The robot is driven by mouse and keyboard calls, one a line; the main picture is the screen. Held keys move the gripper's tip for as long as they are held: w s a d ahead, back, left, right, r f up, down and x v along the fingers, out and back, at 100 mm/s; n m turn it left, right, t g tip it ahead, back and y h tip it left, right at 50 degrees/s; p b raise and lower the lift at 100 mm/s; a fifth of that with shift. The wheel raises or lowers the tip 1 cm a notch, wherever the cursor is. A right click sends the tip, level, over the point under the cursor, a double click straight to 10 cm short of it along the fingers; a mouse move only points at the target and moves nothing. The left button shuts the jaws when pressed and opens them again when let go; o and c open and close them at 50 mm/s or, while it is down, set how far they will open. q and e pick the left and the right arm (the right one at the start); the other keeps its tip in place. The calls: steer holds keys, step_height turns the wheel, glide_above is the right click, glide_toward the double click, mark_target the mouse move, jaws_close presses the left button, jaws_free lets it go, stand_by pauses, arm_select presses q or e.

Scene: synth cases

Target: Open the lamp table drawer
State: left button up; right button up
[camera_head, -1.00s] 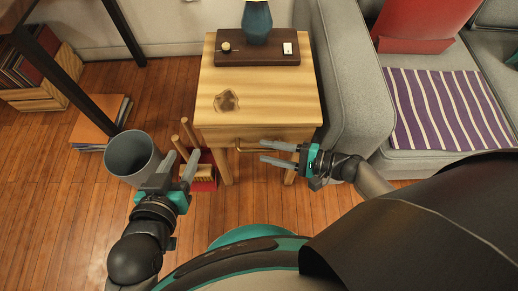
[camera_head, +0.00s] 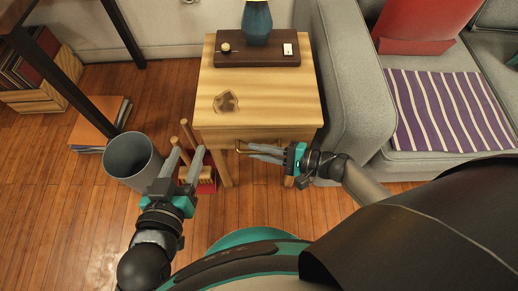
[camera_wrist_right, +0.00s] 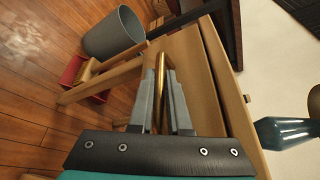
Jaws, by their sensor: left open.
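The lamp table (camera_head: 285,100) is a light wooden side table in the upper middle of the head view. The drawer front is below its top, seen at a steep angle, and looks closed. Its brass handle (camera_head: 239,147) also shows in the right wrist view (camera_wrist_right: 160,75). My right gripper (camera_head: 250,151) is at the handle from the right, its fingers drawn in on either side of the bar; it looks shut on the handle. My left gripper (camera_head: 187,155) is open and empty, left of the table's front.
A blue lamp base (camera_head: 257,22) stands on a dark tray (camera_head: 230,60) on the table. A grey bin (camera_head: 133,160) and a red item with wooden posts (camera_head: 207,185) are by my left gripper. A grey sofa (camera_head: 345,90) stands close on the table's right.

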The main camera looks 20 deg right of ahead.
jaws_close()
stand_by(0.9)
arm_select(q)
steer(key=shift+s+a+f+g+y+p, duration=0.15)
steer(key=shift+a+f+g+y+p, duration=0.15)
steer(key=shift+a+g, duration=0.3)
steer(key=shift+s+a+f+g+y+p, duration=0.15)
steer(key=shift+a+g+y+p, duration=0.2)
steer(key=shift+a+g, duration=0.25)
steer(key=shift+s+a+f+g+y+p, duration=0.15)
steer(key=shift+a+f+g+y+p, duration=0.1)
steer(key=shift+a+g+p, duration=0.25)
arm_select(e)
steer(key=s+a, duration=0.2)
steer(key=s, duration=0.6)
steer(key=s+a, duration=0.2)
steer(key=s, duration=0.6)
steer(key=shift+s+a, duration=0.35)
steer(key=shift+s, duration=0.05)
arm_select(q)
steer(key=shift+a, duration=0.1)
arm_select(e)
steer(key=o, duration=0.5)
jaws_free()
